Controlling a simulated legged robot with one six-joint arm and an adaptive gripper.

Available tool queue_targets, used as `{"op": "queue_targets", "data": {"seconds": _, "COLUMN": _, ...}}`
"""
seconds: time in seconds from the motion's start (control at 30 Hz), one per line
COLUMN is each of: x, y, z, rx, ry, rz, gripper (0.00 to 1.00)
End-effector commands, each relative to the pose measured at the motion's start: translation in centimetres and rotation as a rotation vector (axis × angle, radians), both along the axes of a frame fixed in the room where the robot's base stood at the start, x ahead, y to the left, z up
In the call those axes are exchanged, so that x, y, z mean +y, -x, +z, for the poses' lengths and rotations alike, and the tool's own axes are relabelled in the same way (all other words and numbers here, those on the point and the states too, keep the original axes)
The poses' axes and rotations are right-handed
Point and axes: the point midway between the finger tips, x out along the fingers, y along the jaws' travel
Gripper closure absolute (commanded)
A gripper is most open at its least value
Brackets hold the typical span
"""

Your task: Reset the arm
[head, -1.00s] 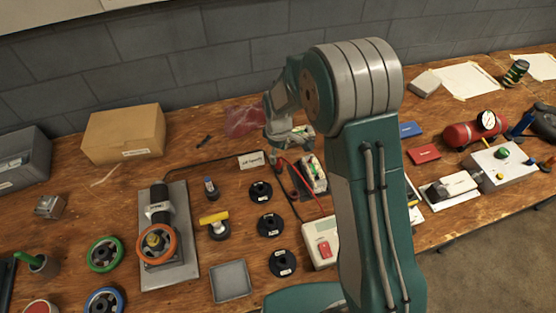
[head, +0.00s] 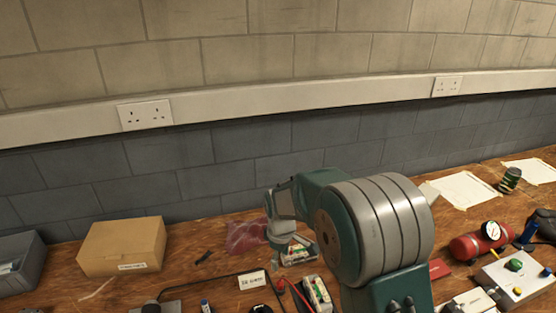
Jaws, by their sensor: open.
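My arm rises from the bottom right of the head view and bends toward the workbench. My gripper (head: 285,247) hangs at the end of the wrist, left of the big grey joint, above the back of the bench. A battery charger with batteries (head: 298,252) shows just behind and right of the gripper. A second battery holder (head: 317,293) lies in front of it, with a red lead beside it. I see nothing held in the gripper. The fingertips are small and partly hidden.
A wooden workbench (head: 200,283) runs along a block wall. A cardboard box (head: 122,246) and a grey bin (head: 18,262) stand at left. A red cylinder with gauge (head: 476,244) and a grey control box (head: 512,273) are at right.

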Motion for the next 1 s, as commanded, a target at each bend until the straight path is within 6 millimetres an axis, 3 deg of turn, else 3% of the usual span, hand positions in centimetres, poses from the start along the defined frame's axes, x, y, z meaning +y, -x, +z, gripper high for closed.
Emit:
{"op": "queue_targets", "data": {"seconds": 0.27, "x": -3.3, "y": 2.6, "z": 7.0, "rx": -0.084, "ry": -0.028, "rz": -0.173, "gripper": 0.30}}
{"op": "queue_targets", "data": {"seconds": 0.6, "x": -8.0, "y": 9.1, "z": 15.1, "rx": -0.206, "ry": -0.084, "rz": -0.463, "gripper": 0.30}}
{"op": "queue_targets", "data": {"seconds": 0.8, "x": -10.5, "y": 13.8, "z": 18.2, "rx": -0.277, "ry": -0.126, "rz": -0.633, "gripper": 0.30}}
{"op": "queue_targets", "data": {"seconds": 1.0, "x": -12.4, "y": 18.7, "z": 19.9, "rx": -0.346, "ry": -0.175, "rz": -0.799, "gripper": 0.30}}
